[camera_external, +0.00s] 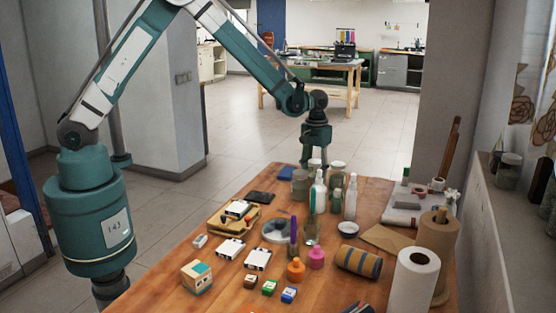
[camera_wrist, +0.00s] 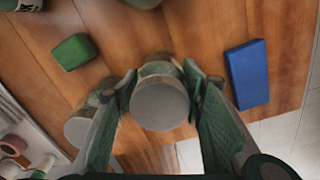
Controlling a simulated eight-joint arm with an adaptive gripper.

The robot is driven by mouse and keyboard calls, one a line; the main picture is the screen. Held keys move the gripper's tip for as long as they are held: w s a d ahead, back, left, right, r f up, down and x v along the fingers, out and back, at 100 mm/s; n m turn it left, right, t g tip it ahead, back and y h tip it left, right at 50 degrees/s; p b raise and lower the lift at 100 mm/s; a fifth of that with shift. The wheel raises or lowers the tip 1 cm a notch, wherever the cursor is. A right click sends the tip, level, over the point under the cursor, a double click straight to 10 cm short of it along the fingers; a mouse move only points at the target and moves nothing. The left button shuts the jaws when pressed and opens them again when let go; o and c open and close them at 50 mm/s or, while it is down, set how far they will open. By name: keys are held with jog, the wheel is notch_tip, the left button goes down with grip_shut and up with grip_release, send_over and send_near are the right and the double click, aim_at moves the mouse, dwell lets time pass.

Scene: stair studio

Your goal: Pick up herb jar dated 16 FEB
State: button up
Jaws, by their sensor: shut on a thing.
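My gripper (camera_wrist: 160,78) is shut on a jar with a round grey lid (camera_wrist: 160,106), one finger on each side of it. In the external view my gripper (camera_external: 315,152) points down at the far end of the table, with the held jar (camera_external: 314,165) mostly hidden beneath it. A second grey-lidded jar (camera_wrist: 84,128) is partly behind the left finger in the wrist view. Other jars (camera_external: 300,184) stand close by in the external view. I can read no date on any jar, and I cannot tell whether the held jar touches the table.
A blue box (camera_wrist: 247,75) lies right of my gripper and a green block (camera_wrist: 74,52) lies to its left. White bottles (camera_external: 351,197) crowd the table (camera_external: 160,290) near the jars. The table's far edge is close to the held jar.

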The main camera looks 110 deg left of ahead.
aim_at(314, 161)
jog(key=shift+r, duration=0.5)
jog(key=r, duration=0.1)
jog(key=r+p, duration=0.1)
jog(key=shift+s+r, duration=0.25)
jog(key=shift+r, duration=0.1)
jog(key=s+b, duration=0.3)
jog(key=s, duration=2.8)
jog(key=shift+s+f, duration=0.15)
jog(key=shift+s, duration=0.1)
jog(key=shift+w, duration=0.1)
